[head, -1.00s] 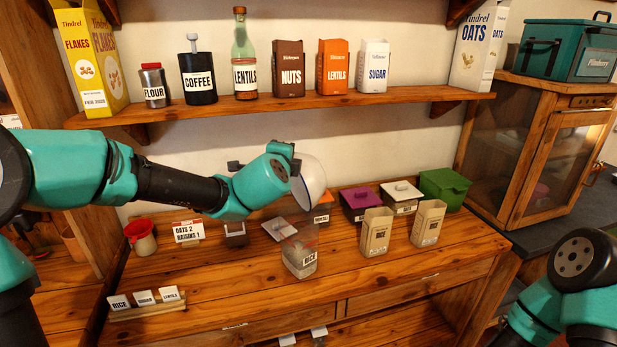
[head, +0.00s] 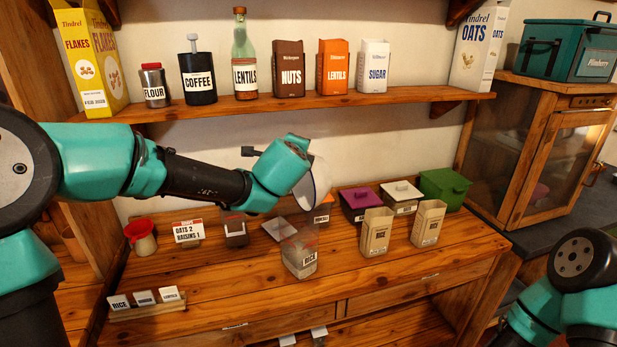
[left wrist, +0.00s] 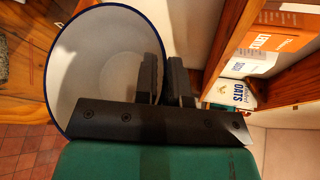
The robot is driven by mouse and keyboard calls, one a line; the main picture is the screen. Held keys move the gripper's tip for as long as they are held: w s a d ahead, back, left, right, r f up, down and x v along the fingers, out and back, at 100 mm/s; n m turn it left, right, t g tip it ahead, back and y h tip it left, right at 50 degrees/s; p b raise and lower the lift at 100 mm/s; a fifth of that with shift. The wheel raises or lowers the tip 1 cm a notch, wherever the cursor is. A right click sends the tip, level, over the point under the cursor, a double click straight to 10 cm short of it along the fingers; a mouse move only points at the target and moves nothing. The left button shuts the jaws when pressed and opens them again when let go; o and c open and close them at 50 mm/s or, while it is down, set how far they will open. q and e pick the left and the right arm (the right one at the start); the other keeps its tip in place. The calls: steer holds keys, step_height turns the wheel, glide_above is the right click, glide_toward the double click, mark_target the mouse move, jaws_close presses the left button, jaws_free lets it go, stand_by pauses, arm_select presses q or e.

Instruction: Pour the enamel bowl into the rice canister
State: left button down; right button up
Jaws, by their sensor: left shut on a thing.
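The white enamel bowl (head: 321,184) with a dark blue rim is tipped steeply on its side above the counter. My left gripper (head: 295,168) is shut on its wall. In the left wrist view the bowl (left wrist: 95,65) shows a pale inside with no clear contents, and the gripper's fingers (left wrist: 163,82) are at its rim. The clear rice canister (head: 300,257), labelled RICE, stands upright and open on the counter, below the bowl and slightly left of it. What fills it is hard to tell. My right gripper is out of view; only its arm shows at lower right.
A grey lid (head: 279,229) lies behind the canister. Two tan rice cartons (head: 376,232) stand to its right. A small dark-filled container (head: 235,231) and an OATS 2 RAISINS 1 card (head: 188,230) are to its left.

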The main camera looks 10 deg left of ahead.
arm_select(q)
steer(key=shift+w+d+f+m+g+y, duration=0.2)
steer(key=shift+w+d+m+g, duration=0.25)
steer(key=shift+w+d, duration=0.4)
steer(key=shift+w+d+f+m+g+y, duration=0.2)
steer(key=shift+w+d+m+g, duration=0.25)
steer(key=shift+w+d, duration=0.4)
steer(key=shift+w+d+f+m+g+y, duration=0.1)
steer(key=shift+w+d+m+g+y, duration=0.35)
steer(key=shift+d, duration=0.55)
steer(key=shift+w, duration=0.2)
steer(key=w+d+f+m+g+y, duration=0.2)
steer(key=w+d+m+g, duration=0.1)
steer(key=w+d, duration=0.2)
steer(key=shift+w+d, duration=0.3)
steer(key=shift+d, duration=0.5)
steer(key=shift+y, duration=0.25)
steer(key=w+d+m+g+y, duration=0.1)
steer(key=w+d+r+m+g+y, duration=0.1)
steer(key=d, duration=0.1)
steer(key=shift+w+m, duration=0.25)
steer(key=shift+w, duration=0.1)
